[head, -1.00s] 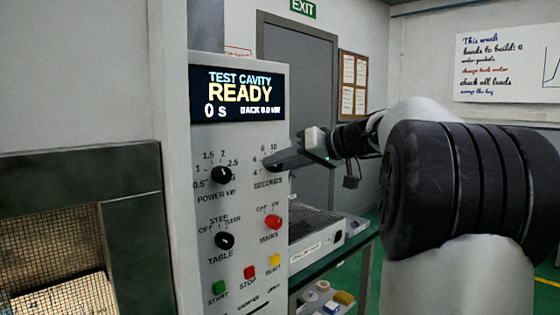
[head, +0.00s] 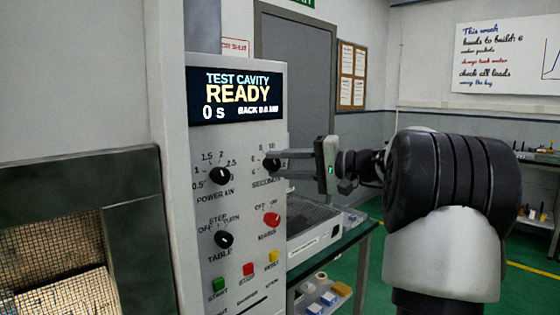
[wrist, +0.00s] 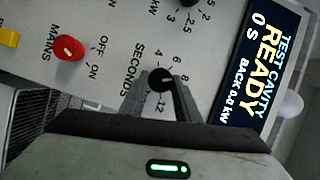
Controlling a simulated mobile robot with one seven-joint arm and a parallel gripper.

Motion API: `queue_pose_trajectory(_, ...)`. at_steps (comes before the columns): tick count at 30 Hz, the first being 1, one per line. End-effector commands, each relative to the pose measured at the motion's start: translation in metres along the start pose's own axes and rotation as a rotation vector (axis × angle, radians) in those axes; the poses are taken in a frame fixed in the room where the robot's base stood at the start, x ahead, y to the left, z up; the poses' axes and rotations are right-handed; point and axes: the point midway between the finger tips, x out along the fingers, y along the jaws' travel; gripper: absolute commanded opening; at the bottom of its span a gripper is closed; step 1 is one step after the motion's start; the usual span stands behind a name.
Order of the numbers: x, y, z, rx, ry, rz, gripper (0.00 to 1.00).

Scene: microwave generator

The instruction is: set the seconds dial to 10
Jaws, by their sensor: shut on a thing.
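The seconds dial (head: 271,164) is a black round knob on the grey control panel, right of the power dial. It also shows in the wrist view (wrist: 161,78), with numbers including 4, 6, 8 and 12 around it. My gripper (head: 277,164) reaches in from the right, with its fingers on either side of the knob. In the wrist view the two fingers (wrist: 161,90) close on the knob from both sides. The display (head: 236,95) reads TEST CAVITY, READY, 0 s. The fingers cover part of the scale, and the knob's exact setting is hard to read.
The power dial (head: 219,175), table dial (head: 223,239) and red mains knob (head: 271,219) are close by on the panel. Green, red and yellow buttons sit below. A bench with a grey unit (head: 313,228) stands behind my gripper. A mesh-fronted cavity is at left.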

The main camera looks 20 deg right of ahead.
Motion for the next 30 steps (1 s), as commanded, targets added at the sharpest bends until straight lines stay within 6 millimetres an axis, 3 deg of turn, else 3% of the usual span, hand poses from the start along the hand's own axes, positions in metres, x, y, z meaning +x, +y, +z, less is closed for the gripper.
queue_pose_trajectory(18, -0.0002, 0.0039, 0.0007, 0.525, 0.002, -0.217, 0.07)
queue_pose_trajectory(30, 0.0004, 0.0061, 0.0016, 0.724, 0.003, -0.300, 0.07)
